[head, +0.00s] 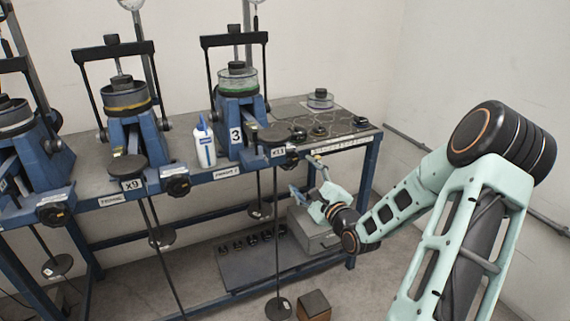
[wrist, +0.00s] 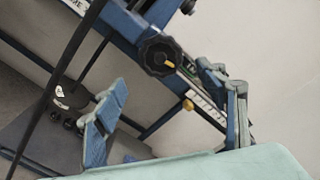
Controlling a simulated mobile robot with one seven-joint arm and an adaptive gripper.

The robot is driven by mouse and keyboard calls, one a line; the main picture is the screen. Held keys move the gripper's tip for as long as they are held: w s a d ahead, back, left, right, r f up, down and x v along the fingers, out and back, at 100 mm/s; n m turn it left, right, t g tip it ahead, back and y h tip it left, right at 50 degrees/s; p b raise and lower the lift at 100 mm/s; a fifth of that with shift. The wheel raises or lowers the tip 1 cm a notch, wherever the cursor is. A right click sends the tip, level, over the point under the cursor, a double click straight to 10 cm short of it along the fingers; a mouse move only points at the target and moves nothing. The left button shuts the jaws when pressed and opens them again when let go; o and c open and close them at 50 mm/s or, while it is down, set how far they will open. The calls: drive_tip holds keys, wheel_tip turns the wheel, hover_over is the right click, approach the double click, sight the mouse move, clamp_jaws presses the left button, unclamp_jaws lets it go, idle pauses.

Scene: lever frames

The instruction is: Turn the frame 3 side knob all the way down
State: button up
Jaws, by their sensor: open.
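Frame 3 (head: 238,105) is the blue stand with the "3" label, holding a clear dish with green in it. A dark side knob (head: 292,152) sits at the table's front edge, right of its label. In the wrist view a black lobed knob (wrist: 158,56) with a yellow pointer faces me. My gripper (head: 307,176) is below and right of that knob in the head view. Its blue-grey fingers are open and empty in the wrist view (wrist: 163,78), with the knob beyond them and apart from both.
Two more frames with side knobs (head: 175,186) stand to the left. Long hanging rods with disc weights (head: 278,308) drop in front of the table. A white bottle (head: 204,145) stands beside frame 3. A grey box (head: 312,236) and small weights are on the lower shelf.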

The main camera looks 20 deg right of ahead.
sight(290, 161)
drive_tip(key=shift+m, duration=0.3)
drive_tip(key=w+b, duration=0.1)
drive_tip(key=w, duration=0.2)
drive_tip(key=w+b, duration=0.1)
drive_tip(key=w, duration=0.2)
drive_tip(key=w+b, duration=0.1)
drive_tip(key=w, duration=0.2)
drive_tip(key=shift+w+a, duration=0.3)
drive_tip(key=shift+s+r, duration=0.1)
drive_tip(key=c, duration=1.6)
